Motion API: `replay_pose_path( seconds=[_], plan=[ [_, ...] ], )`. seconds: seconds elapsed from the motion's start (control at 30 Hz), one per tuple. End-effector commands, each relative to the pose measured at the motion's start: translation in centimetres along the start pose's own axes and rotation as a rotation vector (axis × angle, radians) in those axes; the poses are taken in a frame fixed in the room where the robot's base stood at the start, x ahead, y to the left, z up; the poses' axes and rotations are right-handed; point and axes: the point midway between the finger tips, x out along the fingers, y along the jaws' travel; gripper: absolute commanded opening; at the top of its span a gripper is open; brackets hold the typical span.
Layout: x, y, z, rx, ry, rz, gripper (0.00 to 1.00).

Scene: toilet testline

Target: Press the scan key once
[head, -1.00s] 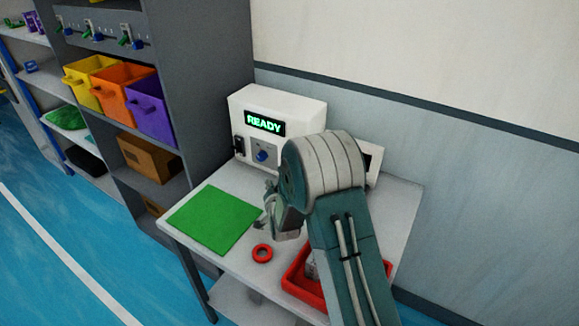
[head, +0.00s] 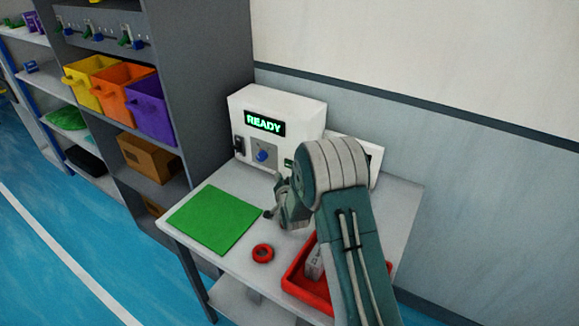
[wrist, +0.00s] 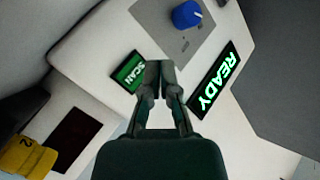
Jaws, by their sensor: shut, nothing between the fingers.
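The green scan key (wrist: 129,72), marked SCAN, is on the front of the white machine (wrist: 95,45) in the wrist view. In the head view only a small green part of the key (head: 289,163) shows beside my arm. The machine's display (head: 265,123) reads READY. My gripper (wrist: 160,70) is shut and empty. In the wrist view its fingertips overlap the key's right edge. I cannot tell how far they are from the panel. In the head view my gripper (head: 284,192) is in front of the machine, above the table.
A blue knob (head: 262,156) and a black switch (head: 239,145) are on the same front. A green mat (head: 213,219), a red ring (head: 262,253) and a red tray (head: 296,284) are on the table. A second device with a dark screen (wrist: 76,141) stands beside the machine.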

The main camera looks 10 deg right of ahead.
Motion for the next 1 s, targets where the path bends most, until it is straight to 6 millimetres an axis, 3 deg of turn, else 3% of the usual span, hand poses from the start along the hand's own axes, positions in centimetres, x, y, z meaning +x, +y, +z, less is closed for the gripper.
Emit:
replay_pose_path(
  seconds=[0.33, 1.0],
  plan=[
    [2.2, 1.7, -1.6, 0.000, 0.000, 0.001, 0.00],
    [2.4, 1.8, -1.8, 0.000, 0.000, 0.000, 0.00]
  ],
)
